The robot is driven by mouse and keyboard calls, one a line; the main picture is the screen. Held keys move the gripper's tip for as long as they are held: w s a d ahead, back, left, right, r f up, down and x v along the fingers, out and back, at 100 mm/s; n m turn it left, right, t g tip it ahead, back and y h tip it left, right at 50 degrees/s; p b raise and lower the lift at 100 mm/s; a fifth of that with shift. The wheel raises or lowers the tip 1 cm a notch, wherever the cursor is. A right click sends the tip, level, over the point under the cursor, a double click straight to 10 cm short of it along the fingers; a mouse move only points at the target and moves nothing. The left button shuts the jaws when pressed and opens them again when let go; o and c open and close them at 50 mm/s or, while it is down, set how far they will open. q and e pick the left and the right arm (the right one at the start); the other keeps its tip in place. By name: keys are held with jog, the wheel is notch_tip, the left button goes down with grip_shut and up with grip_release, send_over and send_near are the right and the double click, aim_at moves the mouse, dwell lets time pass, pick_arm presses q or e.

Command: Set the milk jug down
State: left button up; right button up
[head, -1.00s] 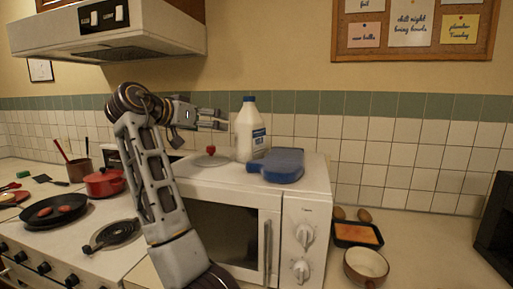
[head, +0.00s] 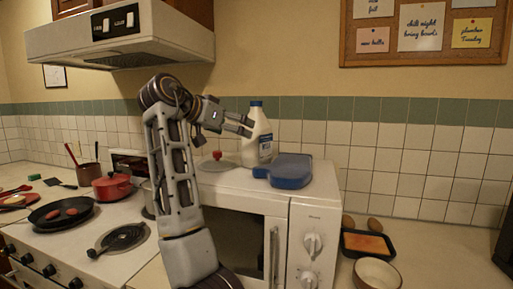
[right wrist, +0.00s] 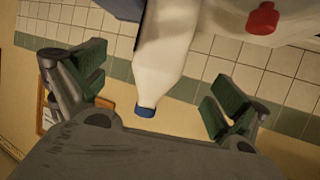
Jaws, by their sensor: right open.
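The milk jug (head: 259,138), white with a blue cap and a blue label, stands on top of the white microwave (head: 262,194) in the head view. My right gripper (head: 247,126) is open beside the jug's upper left side. In the right wrist view the jug (right wrist: 160,68) appears upside down, its blue cap towards the gripper. The open fingers (right wrist: 158,88) are spread wide on either side of it, with clear gaps, so it is not gripped. My left gripper is not in view.
A glass lid with a red knob (head: 217,155) lies left of the jug. A blue board-like item (head: 288,171) lies in front of it. The stove holds a black pan (head: 62,211) and a red pot (head: 112,186). Counter at the right is mostly clear beyond the dark tray (head: 367,243) and bowl (head: 377,274).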

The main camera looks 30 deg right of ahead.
aim_at(255, 137)
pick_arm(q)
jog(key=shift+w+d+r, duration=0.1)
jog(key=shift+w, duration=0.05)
pick_arm(e)
jog(key=x, duration=0.6)
jog(key=x, duration=0.4)
jog(key=shift+w+d+f, duration=0.15)
jog(key=shift+d+f, duration=0.05)
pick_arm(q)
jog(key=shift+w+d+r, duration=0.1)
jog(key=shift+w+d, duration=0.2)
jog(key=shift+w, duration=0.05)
pick_arm(e)
jog(key=shift+w+d+f, duration=0.1)
jog(key=shift+d+f, duration=0.05)
jog(key=shift+d, duration=0.2)
